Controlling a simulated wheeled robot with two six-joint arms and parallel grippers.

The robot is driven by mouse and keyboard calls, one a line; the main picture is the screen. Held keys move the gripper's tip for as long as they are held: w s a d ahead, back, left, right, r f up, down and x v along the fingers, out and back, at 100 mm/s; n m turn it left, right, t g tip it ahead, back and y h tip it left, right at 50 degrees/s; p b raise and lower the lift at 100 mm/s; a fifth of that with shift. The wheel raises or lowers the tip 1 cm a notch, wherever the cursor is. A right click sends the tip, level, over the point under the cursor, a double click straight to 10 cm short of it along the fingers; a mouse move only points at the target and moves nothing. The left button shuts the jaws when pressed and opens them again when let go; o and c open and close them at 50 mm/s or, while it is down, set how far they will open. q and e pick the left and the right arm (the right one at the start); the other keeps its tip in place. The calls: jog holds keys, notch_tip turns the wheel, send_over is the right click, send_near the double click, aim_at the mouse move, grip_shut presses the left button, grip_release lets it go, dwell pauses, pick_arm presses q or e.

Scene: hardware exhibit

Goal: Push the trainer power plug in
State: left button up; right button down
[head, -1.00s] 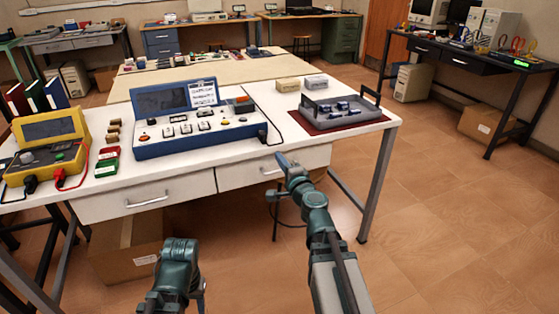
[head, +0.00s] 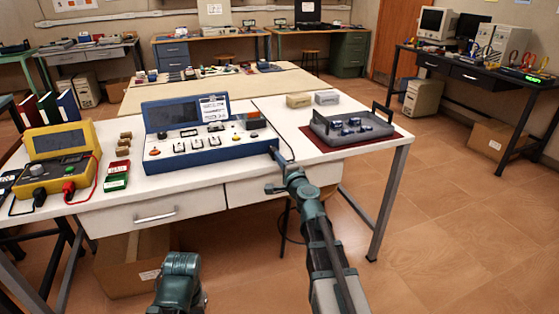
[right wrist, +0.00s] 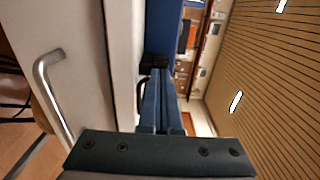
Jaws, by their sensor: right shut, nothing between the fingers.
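The blue trainer (head: 215,152) stands on the white bench, its lid panel raised. Its black power plug (right wrist: 153,61) is at the trainer's right side, also seen close to the blue case (right wrist: 163,22) in the right wrist view. My right gripper (head: 273,152) is shut and empty, its fingertips at the plug in the right wrist view (right wrist: 160,72). They look close to or touching it; I cannot tell which. The plug's depth in its socket is hidden. My left arm shows at the bottom of the head view, but its fingers cannot be made out.
A grey tray (head: 367,138) with blue parts sits on a red mat to the right. A yellow meter (head: 55,170) and small red and green boxes (head: 115,178) lie to the left. The bench's front edge and drawer handle (right wrist: 42,72) are beside my right gripper.

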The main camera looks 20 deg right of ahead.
jog(key=w, duration=0.3)
jog(key=shift+s+r, duration=0.1)
jog(key=shift+s, duration=0.1)
